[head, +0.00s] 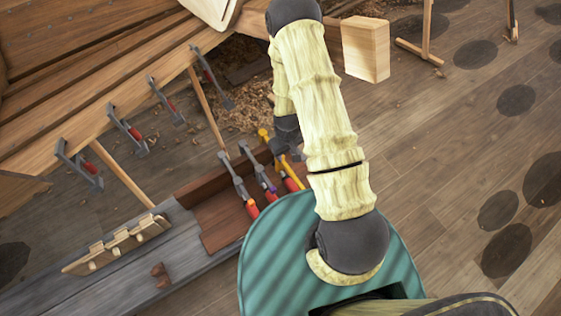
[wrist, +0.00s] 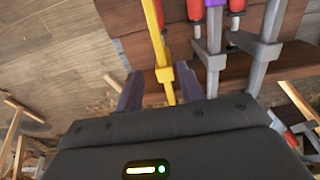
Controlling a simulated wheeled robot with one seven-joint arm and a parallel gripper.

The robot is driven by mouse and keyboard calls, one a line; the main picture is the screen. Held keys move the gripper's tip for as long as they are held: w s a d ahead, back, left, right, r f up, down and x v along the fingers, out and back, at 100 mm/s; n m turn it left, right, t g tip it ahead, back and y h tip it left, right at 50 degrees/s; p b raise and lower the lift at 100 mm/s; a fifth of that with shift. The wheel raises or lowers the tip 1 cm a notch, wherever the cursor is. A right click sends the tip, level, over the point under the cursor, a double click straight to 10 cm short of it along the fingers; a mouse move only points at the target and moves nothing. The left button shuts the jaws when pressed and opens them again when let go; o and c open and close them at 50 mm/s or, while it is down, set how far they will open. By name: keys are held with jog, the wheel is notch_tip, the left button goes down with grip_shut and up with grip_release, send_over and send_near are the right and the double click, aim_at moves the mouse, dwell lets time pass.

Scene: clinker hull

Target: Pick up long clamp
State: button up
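Three bar clamps lie side by side in a brown-lined bay of the grey bench: a yellow one (head: 267,143), a grey one with a purple part (head: 256,167) and a grey one with a red-and-yellow handle (head: 236,178). The frames do not label which is the long clamp. In the wrist view, the yellow clamp (wrist: 155,35) runs between the two fingers of my gripper (wrist: 160,72), with a gap on its left. The fingers are apart. The two grey clamps (wrist: 213,42) (wrist: 267,42) lie to the right, outside the fingers. In the head view, my arm partly hides the gripper.
Several clamps (head: 127,130) hang along the hull's plank edge at the left. A notched wooden rack (head: 118,245) and a small brown block (head: 160,275) sit on the grey bench (head: 60,292). A teal round surface (head: 262,245) is in front. Open floor lies right.

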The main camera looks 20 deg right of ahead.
notch_tip(320, 180, up, 26)
jog(key=s+f+m+t, duration=0.1)
jog(key=s+m+t, duration=0.1)
jog(key=s, duration=0.1)
jog(key=s+r+m, duration=0.1)
jog(key=s+r, duration=0.5)
jog(key=r, duration=0.1)
jog(key=shift+d+r+m+t, duration=0.15)
jog(key=shift+r+m+t, duration=0.15)
jog(key=shift+r, duration=0.05)
jog(key=shift+w, duration=0.1)
